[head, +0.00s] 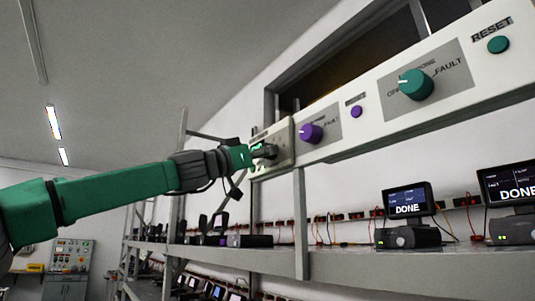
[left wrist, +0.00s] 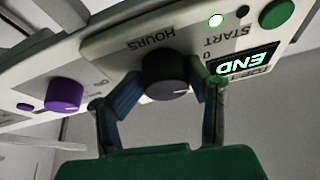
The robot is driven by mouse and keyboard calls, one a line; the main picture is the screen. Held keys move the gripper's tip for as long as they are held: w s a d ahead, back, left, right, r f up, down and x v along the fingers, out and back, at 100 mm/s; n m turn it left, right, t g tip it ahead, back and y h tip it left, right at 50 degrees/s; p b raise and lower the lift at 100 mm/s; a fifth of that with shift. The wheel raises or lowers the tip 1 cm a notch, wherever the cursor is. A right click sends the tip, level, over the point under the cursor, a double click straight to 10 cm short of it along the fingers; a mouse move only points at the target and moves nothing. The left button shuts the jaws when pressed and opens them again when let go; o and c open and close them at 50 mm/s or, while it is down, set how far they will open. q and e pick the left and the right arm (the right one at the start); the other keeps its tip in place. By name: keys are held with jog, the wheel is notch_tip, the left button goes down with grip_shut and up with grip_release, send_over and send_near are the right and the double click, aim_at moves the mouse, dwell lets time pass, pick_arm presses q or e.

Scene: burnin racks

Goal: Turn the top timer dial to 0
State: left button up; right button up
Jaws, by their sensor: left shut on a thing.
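The timer dial (left wrist: 167,75) is a dark round knob on the pale timer panel (head: 283,148), under the label HOURS, which reads upside down in the left wrist view. A light mark shows near its lower right edge; a 0 is printed to the upper right of the dial. A display (left wrist: 245,68) beside it reads END in green. My left gripper (left wrist: 168,98) is shut on the dial, one finger at each side. In the head view my left gripper (head: 263,152) reaches the panel and largely hides the dial.
A purple knob (head: 311,132) sits right of the timer panel on the rail. Further right are a purple button (head: 356,111), a teal knob (head: 416,84) and a teal RESET button (head: 498,44). Below, a shelf (head: 400,266) holds devices with screens reading DONE.

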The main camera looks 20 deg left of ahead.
pick_arm(q)
jog(key=shift+a+f, duration=0.3)
jog(key=shift+c, duration=0.4)
jog(key=shift+a+r, duration=0.1)
jog(key=shift+a, duration=0.25)
jog(key=shift+c, duration=0.6)
jog(key=shift+s+r, duration=0.1)
pick_arm(e)
jog(key=shift+s+a+r, duration=0.1)
jog(key=shift+a, duration=0.25)
pick_arm(q)
jog(key=shift+s+d+r, duration=0.1)
jog(key=shift+d, duration=0.05)
pick_arm(e)
jog(key=shift+d, duration=0.1)
pick_arm(q)
jog(key=shift+n+t, duration=0.3)
jog(key=shift+n, duration=0.3)
pick_arm(e)
jog(key=shift+f, duration=0.2)
